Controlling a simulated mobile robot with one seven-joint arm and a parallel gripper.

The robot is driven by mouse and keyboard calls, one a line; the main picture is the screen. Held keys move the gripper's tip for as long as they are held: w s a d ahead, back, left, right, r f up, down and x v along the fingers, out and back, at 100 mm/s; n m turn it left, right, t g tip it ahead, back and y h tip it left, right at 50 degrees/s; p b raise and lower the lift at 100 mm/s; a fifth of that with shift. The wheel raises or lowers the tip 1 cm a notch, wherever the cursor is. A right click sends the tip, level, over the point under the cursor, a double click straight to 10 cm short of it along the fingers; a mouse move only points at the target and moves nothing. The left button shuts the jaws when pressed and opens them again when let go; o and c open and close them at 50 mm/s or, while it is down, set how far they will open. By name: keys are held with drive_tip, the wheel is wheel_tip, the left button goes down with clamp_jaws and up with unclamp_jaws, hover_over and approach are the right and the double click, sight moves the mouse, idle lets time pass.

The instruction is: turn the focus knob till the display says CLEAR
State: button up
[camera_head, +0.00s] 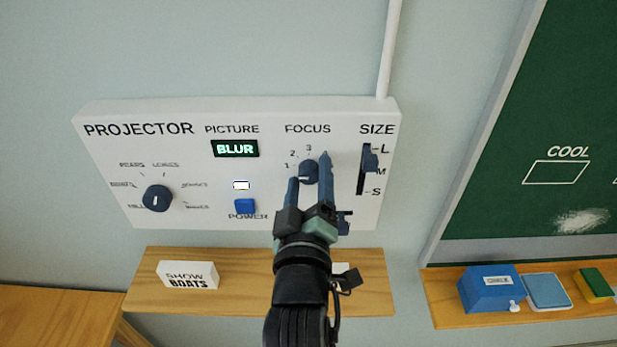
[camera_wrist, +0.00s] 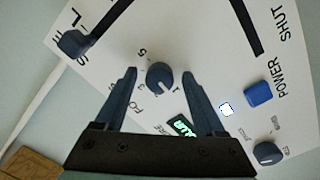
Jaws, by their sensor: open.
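The dark blue focus knob (camera_head: 308,173) is on the white projector panel (camera_head: 270,112), under the word FOCUS. In the wrist view the knob (camera_wrist: 160,76) stands between my two fingers, with a gap visible on each side. Its exact pointer setting is hard to read. My gripper (camera_head: 308,168) is open, its fingers either side of the knob, and partly covers the dial's numbers in the head view. The display (camera_head: 236,149) under PICTURE reads BLUR in green letters; it also shows in the wrist view (camera_wrist: 183,126), partly behind a finger.
Left of my gripper are a blue power button (camera_head: 245,206), a lit white lamp (camera_head: 241,185) and a picture knob (camera_head: 156,198). The size slider (camera_head: 370,160) is close on the right. A shelf (camera_head: 240,297) with a SHOW BOATS sign (camera_head: 188,275) is below.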

clamp_jaws()
drive_tip(key=shift+m, duration=0.3)
drive_tip(key=m+b, duration=0.1)
drive_tip(key=m, duration=0.2)
drive_tip(key=shift+m, duration=0.3)
drive_tip(key=shift+m+b, duration=0.3)
drive_tip(key=shift+m, duration=1.9)
unclamp_jaws()
